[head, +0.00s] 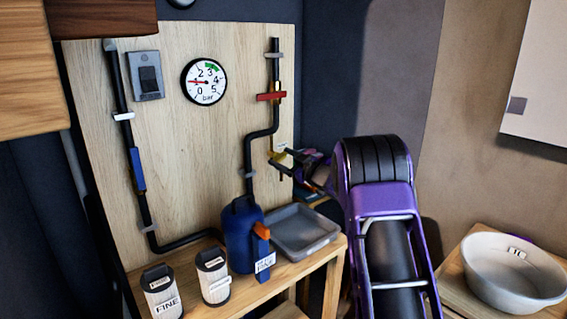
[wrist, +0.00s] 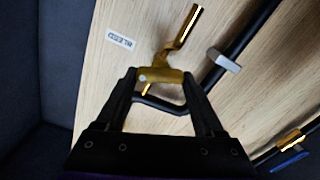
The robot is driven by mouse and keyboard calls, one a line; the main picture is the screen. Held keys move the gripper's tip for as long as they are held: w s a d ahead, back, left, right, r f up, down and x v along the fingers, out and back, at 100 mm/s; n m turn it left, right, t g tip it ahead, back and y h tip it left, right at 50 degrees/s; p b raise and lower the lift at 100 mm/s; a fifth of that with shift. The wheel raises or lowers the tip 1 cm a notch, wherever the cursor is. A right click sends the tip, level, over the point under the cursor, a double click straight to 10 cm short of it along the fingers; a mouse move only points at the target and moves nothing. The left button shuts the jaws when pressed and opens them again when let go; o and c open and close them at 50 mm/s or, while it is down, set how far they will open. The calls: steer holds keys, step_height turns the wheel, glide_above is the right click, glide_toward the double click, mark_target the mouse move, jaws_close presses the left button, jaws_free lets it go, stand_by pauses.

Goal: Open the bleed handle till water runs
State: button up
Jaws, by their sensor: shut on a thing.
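The brass bleed handle (wrist: 161,77) shows in the wrist view beside a white BLEED label (wrist: 120,40). A brass stem (wrist: 186,32) reaches up from it. My gripper (wrist: 161,78) has its two black fingertips at either end of the brass crosspiece, shut on it. In the head view, my gripper (head: 284,163) is at the brass fitting (head: 279,154) low on the right pipe, and the fingers partly hide it. A grey tray (head: 303,231) stands below. I see no running water in either view.
A round gauge (head: 204,82) on the wooden board has its red needle pointing left. A red valve handle (head: 271,97) and a blue one (head: 137,169) sit on pipes. A blue filter housing (head: 241,232) and two canisters stand on the bench. A white basin (head: 514,272) is at right.

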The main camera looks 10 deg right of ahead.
steer(key=n, duration=0.5)
steer(key=shift+a+n, duration=0.1)
steer(key=shift+n, duration=0.3)
stand_by(0.4)
steer(key=o, duration=1.4)
steer(key=shift+s, duration=0.1)
steer(key=v, duration=1.7)
steer(key=shift+s, duration=0.15)
steer(key=shift+c, duration=0.4)
